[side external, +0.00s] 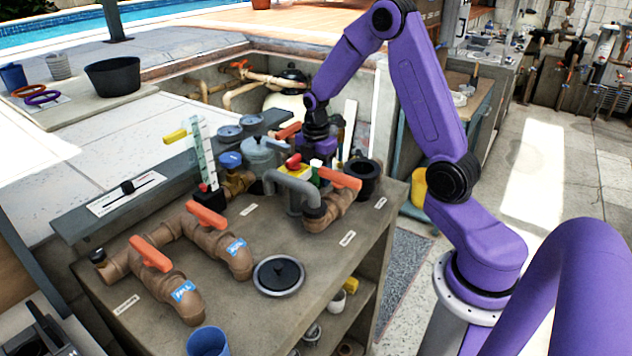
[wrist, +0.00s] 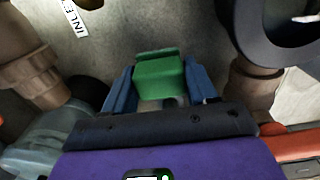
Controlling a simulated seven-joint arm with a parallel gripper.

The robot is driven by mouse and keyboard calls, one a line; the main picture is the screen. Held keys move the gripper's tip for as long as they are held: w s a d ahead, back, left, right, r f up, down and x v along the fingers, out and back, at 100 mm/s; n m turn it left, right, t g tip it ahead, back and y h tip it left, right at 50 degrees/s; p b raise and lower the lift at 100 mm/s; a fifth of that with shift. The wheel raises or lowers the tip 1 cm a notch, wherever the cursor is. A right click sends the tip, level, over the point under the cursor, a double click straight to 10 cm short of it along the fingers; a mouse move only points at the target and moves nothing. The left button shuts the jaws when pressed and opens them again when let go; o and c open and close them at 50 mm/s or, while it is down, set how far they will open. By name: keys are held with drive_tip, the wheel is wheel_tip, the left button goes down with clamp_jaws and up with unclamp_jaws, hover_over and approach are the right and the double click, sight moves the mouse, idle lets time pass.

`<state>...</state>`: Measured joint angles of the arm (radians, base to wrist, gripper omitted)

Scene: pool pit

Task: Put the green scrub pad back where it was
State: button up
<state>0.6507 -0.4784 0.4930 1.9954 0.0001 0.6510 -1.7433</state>
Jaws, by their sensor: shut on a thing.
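The green scrub pad (wrist: 158,78) is between the two blue fingers of my gripper (wrist: 160,88) in the wrist view, with grey bench top beyond it. My gripper is shut on it. In the side view my gripper (side external: 317,168) points down over the back right of the bench, behind the grey bent pipe. There the pad is mostly hidden, with only a small bit of green showing. I cannot tell whether the pad touches the bench top.
Brown pipes with orange handles (side external: 150,254) stand on the bench (side external: 230,288). A grey bent pipe (side external: 292,188), a yellow box with a red knob (side external: 295,171) and a dark round cup (side external: 362,187) crowd my gripper. The bench's front middle is clearer, around a round lid (side external: 278,276).

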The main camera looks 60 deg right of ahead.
sight(316, 181)
drive_tip(key=shift+f, duration=1.4)
drive_tip(key=shift+f, duration=0.1)
drive_tip(key=o, duration=1)
wheel_tip(316, 181, up, 11)
drive_tip(key=shift+r, duration=0.65)
